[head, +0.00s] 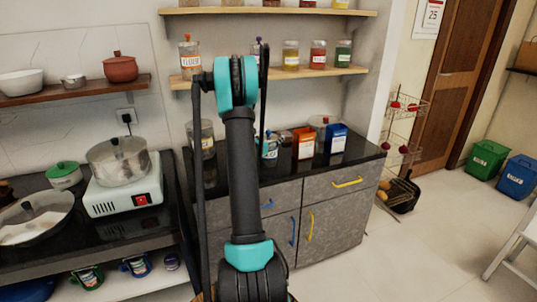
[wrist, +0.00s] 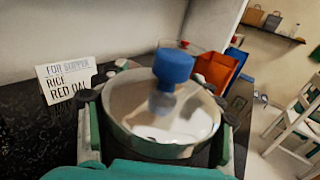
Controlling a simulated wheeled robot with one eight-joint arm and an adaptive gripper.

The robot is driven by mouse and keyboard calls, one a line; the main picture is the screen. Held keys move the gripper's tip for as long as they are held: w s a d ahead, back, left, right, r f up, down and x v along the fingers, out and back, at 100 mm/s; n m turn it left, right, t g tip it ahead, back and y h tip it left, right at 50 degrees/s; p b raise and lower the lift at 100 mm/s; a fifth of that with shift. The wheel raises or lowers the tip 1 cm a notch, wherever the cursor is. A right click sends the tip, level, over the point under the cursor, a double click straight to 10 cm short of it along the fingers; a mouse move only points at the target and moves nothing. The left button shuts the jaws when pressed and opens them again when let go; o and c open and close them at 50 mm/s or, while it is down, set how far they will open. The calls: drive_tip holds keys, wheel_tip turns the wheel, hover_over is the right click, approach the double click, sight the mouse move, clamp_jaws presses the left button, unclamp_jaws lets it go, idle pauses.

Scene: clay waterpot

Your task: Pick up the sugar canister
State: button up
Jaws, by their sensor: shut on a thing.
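A round canister (wrist: 190,128) with a pale, see-through top and a blue knob (wrist: 172,68) fills the middle of the wrist view. Its label is out of sight there, so I cannot read whether it is the sugar. My gripper (wrist: 157,98) is shut on it, with one finger on each side. In the head view, a small labelled jar (head: 270,151) shows on the dark counter just right of my arm, partly hidden by it. My gripper is hidden behind the arm in that view.
A handwritten card (wrist: 68,80) stands left of the canister. An orange box (head: 303,143) and a blue box (head: 336,138) stand to the right on the counter (head: 350,158). A glass jar (head: 207,138) is left of my arm. Shelves with jars (head: 290,55) hang above.

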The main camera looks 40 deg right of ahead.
drive_tip(key=c, duration=1.1)
clamp_jaws()
